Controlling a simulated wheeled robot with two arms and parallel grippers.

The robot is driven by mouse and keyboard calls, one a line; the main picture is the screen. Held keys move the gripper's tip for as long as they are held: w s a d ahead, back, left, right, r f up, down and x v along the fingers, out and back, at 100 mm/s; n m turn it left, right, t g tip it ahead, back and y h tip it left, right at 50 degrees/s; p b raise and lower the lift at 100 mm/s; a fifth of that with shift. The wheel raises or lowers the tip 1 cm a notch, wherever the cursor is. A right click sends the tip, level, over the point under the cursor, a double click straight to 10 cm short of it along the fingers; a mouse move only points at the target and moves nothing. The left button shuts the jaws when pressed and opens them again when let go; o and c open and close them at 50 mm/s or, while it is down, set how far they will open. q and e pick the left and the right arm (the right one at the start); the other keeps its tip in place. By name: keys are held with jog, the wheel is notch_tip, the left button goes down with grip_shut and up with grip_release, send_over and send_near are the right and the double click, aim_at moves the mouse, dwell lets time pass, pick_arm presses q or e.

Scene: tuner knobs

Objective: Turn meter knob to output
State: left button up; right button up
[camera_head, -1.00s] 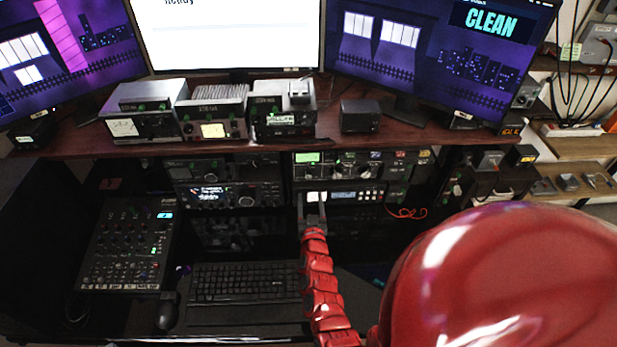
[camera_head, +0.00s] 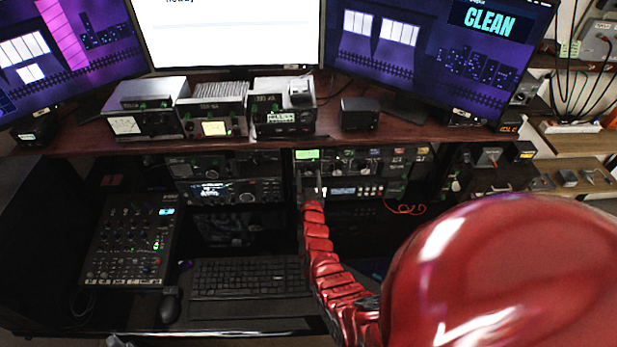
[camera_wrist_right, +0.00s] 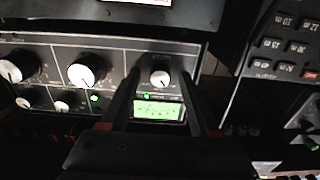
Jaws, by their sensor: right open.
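A small silver knob (camera_wrist_right: 160,78) sits beside a green-lit meter window (camera_wrist_right: 158,110) on a grey radio panel in the right wrist view. I take it as the meter knob; its labels are too small to read. The lit window (camera_head: 307,155) also shows at the left end of the radio in the head view. My right gripper (camera_head: 311,174) is open in front of this end of the panel. In the wrist view its two fingers (camera_wrist_right: 158,80) stand on either side of the knob, apart from it. I cannot tell how far the tips are from the panel. My left gripper is not in view.
Larger knobs (camera_wrist_right: 85,70) and several small ones share the panel. A wooden shelf (camera_head: 420,133) with boxed devices overhangs the radios. A keyboard (camera_head: 250,277), mouse (camera_head: 171,304) and mixer (camera_head: 130,240) lie on the desk below. A red cable (camera_head: 405,209) hangs at the right.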

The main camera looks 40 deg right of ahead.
grip_shut()
